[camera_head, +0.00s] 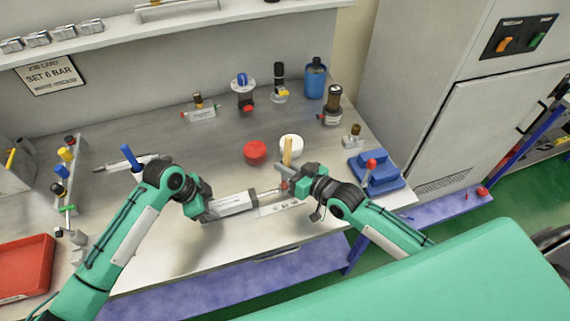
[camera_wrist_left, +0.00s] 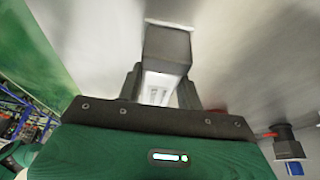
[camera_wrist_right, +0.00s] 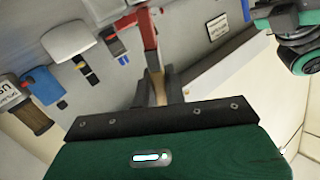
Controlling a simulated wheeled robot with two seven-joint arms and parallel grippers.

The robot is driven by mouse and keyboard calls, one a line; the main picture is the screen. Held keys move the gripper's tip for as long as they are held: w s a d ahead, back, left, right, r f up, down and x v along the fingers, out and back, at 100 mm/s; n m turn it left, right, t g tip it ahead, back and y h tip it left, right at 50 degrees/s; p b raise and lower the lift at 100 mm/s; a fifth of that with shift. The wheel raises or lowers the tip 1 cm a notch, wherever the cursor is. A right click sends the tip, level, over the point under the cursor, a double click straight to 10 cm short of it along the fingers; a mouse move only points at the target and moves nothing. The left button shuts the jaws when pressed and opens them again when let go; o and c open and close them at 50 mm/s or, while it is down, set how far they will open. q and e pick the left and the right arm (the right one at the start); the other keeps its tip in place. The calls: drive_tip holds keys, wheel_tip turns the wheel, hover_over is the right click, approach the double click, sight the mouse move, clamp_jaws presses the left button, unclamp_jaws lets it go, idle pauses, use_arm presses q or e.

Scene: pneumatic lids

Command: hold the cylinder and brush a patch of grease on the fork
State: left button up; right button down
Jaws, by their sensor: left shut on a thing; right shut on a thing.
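The cylinder (camera_head: 233,204) is a pale body with a dark end cap and a thin rod pointing right, above the bench. My left gripper (camera_head: 207,208) is shut on its left end; in the left wrist view the cylinder (camera_wrist_left: 158,88) sits between the fingers. The handle also shows in the right wrist view (camera_wrist_right: 157,88). The right gripper is at the rod's right end, where the fork is mostly hidden. I cannot tell whether bristles touch it, or see grease.
A white round pot (camera_head: 292,143) and a red round disc (camera_head: 255,151) are behind the grippers. A blue block (camera_head: 376,172) is at the right, a red tray (camera_head: 26,266) at the far left. Bottles and fittings line the back. The bench's front edge is close below the cylinder.

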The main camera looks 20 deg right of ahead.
drive_tip(key=shift+f, duration=0.1)
drive_tip(key=shift+w, duration=0.55)
drive_tip(key=shift+w, duration=0.1)
drive_tip(key=shift+w+r, duration=0.25)
drive_tip(key=shift+w, duration=0.1)
drive_tip(key=shift+s, duration=0.15)
drive_tip(key=shift+s+f, duration=0.1)
drive_tip(key=shift+s, duration=0.3)
drive_tip(key=shift+s, duration=0.1)
drive_tip(key=shift+s+f, duration=0.1)
drive_tip(key=shift+s, duration=0.25)
